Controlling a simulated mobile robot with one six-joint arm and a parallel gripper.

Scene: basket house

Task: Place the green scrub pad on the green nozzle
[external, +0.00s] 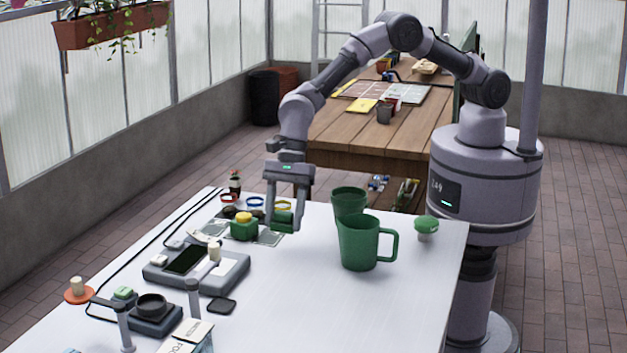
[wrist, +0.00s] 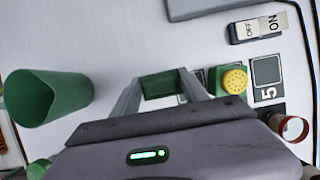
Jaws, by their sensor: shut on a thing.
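My gripper (external: 285,222) is shut on a dark green block, which looks like the green scrub pad (external: 282,217). The pad also shows between the two fingers in the wrist view (wrist: 158,84). It is held low over the white table, left of the green cups. Just left of it in the external view stands a green piece with a yellow top (external: 244,227), likely the green nozzle. In the wrist view its yellow face is dotted with holes (wrist: 234,79), just right of the right finger. The pad and this piece look apart. The gap under the pad is hard to judge.
A green mug (external: 358,243) and a green cup (external: 349,201) stand right of my gripper. A green-capped white piece (external: 427,228) is near the right edge. A grey device (external: 196,269), cables and switches crowd the left. The front right tabletop (external: 340,310) is clear.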

